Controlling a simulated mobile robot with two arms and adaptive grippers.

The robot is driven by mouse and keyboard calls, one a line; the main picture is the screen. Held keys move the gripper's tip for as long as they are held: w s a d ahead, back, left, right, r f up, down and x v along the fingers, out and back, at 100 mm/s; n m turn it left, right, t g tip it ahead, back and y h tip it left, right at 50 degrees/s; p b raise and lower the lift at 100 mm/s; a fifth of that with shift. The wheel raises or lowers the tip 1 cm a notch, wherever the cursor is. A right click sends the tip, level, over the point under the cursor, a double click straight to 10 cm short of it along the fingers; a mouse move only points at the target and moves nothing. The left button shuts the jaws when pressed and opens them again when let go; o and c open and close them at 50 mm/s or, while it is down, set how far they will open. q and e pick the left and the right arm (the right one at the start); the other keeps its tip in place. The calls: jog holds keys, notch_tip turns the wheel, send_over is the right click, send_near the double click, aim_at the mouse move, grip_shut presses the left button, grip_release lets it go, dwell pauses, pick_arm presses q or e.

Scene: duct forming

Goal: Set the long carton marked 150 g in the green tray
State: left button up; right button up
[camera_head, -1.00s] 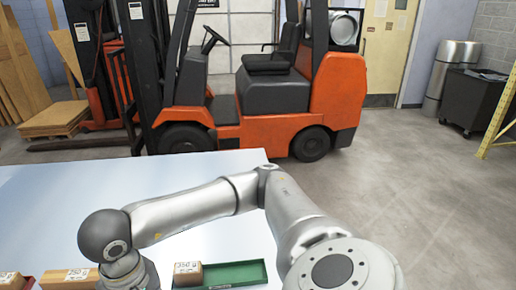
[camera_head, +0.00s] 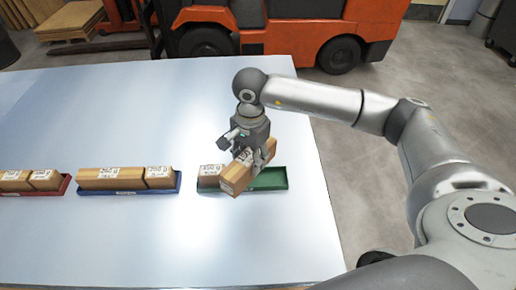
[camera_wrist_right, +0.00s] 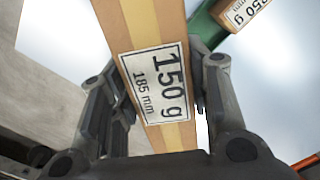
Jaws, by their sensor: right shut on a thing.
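A long brown carton (camera_head: 234,179) hangs in my right gripper (camera_head: 250,155), which is shut on it above the green tray (camera_head: 270,180). In the right wrist view its label reads 150 g and 185 mm on the carton (camera_wrist_right: 150,60), between the two fingers of the gripper (camera_wrist_right: 160,110). The carton is turned at an angle to the tray. The green tray holds a shorter carton (camera_head: 210,171) marked 250 g at its left end; its right part shows bare. The held carton hides part of the tray. My left gripper is not in view.
A blue tray (camera_head: 130,192) with a long carton (camera_head: 110,178) and a short one (camera_head: 159,176) stands to the left. A red tray (camera_head: 66,184) with cartons is at the left edge. The table (camera_head: 130,110) is otherwise clear; a forklift (camera_head: 290,40) stands behind it.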

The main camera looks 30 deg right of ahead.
jog(key=w+d+f+m+b, duration=0.1)
jog(key=w+f+m+b, duration=0.1)
jog(key=f, duration=0.3)
jog(key=w+d+f+m+b, duration=0.2)
jog(key=f+m, duration=0.2)
jog(key=f, duration=0.1)
jog(key=w+d+f+m+b, duration=0.2)
jog(key=f+m, duration=0.2)
jog(key=f, duration=0.2)
jog(key=shift+w+b, duration=0.15)
jog(key=shift+b, duration=0.25)
jog(key=o, duration=1.4)
